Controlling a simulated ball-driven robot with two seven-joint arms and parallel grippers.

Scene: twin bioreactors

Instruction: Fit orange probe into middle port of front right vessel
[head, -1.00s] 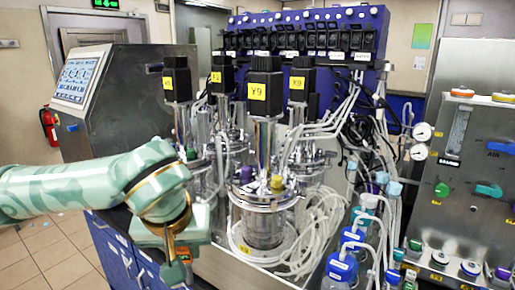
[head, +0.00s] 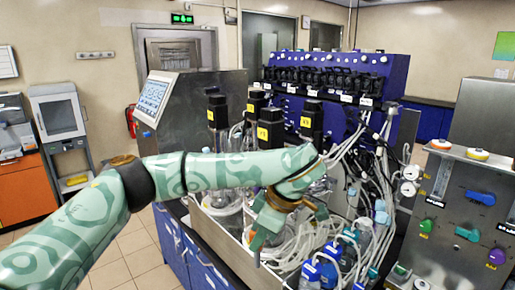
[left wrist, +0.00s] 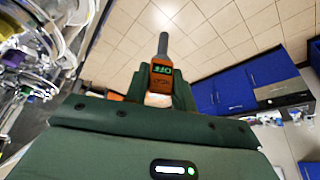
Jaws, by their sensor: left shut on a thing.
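The orange probe (left wrist: 161,76) has a small green-lit display and a grey rod. It shows in the left wrist view between the fingers of my left gripper, with the rod pointing away over the floor. My left gripper (head: 262,238) is shut on it, in front of the vessels; the probe is not clear in the head view. The nearest vessel's black motor top (head: 270,130) has a yellow label, and another motor top (head: 311,121) stands to its right. My forearm hides the vessel bodies and the ports below them. My right gripper is not in view.
Blue-capped bottles (head: 318,268) and loose clear tubes crowd the right of my gripper. A steel control panel (head: 470,215) stands at the right. A screen console (head: 185,115) stands behind my arm. Tiled floor lies open at lower left.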

